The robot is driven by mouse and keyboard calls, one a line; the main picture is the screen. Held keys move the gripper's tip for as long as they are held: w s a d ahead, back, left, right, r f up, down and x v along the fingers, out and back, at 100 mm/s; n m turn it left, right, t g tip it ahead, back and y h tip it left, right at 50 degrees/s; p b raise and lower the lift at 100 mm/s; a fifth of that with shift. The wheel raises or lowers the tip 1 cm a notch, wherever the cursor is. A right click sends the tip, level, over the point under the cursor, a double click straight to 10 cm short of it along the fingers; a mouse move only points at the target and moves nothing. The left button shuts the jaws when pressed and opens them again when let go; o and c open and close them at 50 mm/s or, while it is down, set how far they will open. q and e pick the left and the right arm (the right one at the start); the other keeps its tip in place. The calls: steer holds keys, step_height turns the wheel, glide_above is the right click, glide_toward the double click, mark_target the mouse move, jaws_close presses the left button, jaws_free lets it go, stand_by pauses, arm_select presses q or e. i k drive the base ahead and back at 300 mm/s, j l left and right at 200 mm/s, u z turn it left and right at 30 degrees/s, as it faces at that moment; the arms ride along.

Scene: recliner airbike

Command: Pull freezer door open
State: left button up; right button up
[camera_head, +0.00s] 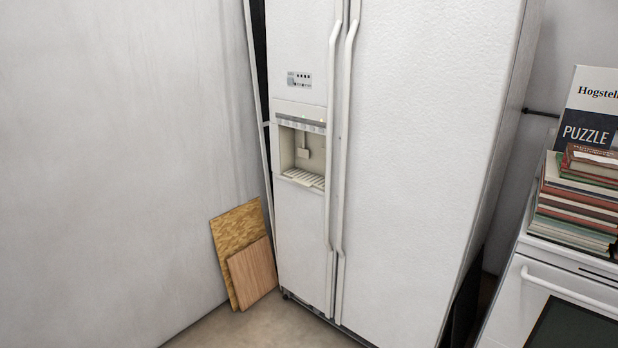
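A white side-by-side fridge stands ahead in the head view. Its narrow left door, with the water and ice dispenser (303,155), is the freezer door (300,222). A long white vertical handle (331,140) runs along that door's right edge. The wide right door (422,150) has its own handle (345,140) close beside it. Both doors look shut, with a thin seam between them. Neither of my grippers shows in the head view, and nothing touches the handles.
Two wooden boards (252,272) lean beside the fridge's lower left, near the freezer door. A plain wall (115,150) fills the left. At right, a white oven (560,300) carries stacked books (580,205) and a puzzle box (593,110). Some bare floor (265,328) shows in front.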

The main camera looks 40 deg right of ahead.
mark_target(306, 40)
steer(key=i+l+z, duration=0.15)
steer(key=i+z, duration=0.65)
steer(key=i+j+z, duration=0.1)
steer(key=i+z, duration=0.3)
